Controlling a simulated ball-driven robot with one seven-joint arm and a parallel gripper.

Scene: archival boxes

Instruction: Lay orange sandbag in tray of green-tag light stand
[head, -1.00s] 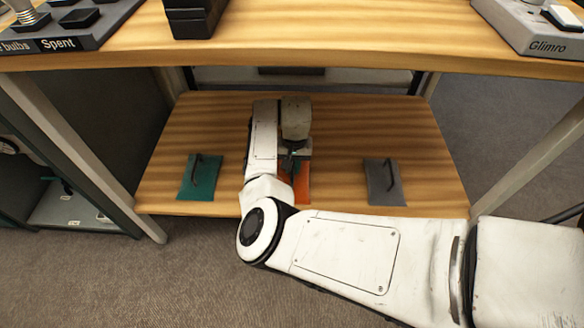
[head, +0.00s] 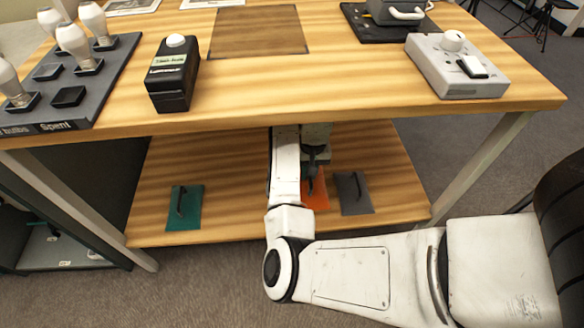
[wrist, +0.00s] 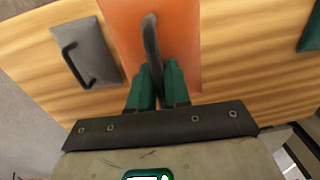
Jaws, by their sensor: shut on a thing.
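The orange sandbag (head: 316,194) is at the lower shelf (head: 235,190), partly hidden behind my arm in the head view. In the wrist view the orange sandbag (wrist: 183,40) fills the upper middle, with a dark loop handle on top. My gripper (head: 311,184) is shut on that handle; its green fingertips (wrist: 157,88) close around it in the wrist view. I cannot tell whether the bag is resting on the shelf or slightly above it. No light stand, tray or green tag can be made out.
A green sandbag (head: 185,208) lies left on the shelf and a grey sandbag (head: 353,193) lies close right of the orange one. The tabletop (head: 330,80) overhangs the shelf, carrying a bulb rack (head: 68,96), a black box (head: 173,75) and a grey device (head: 456,66).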

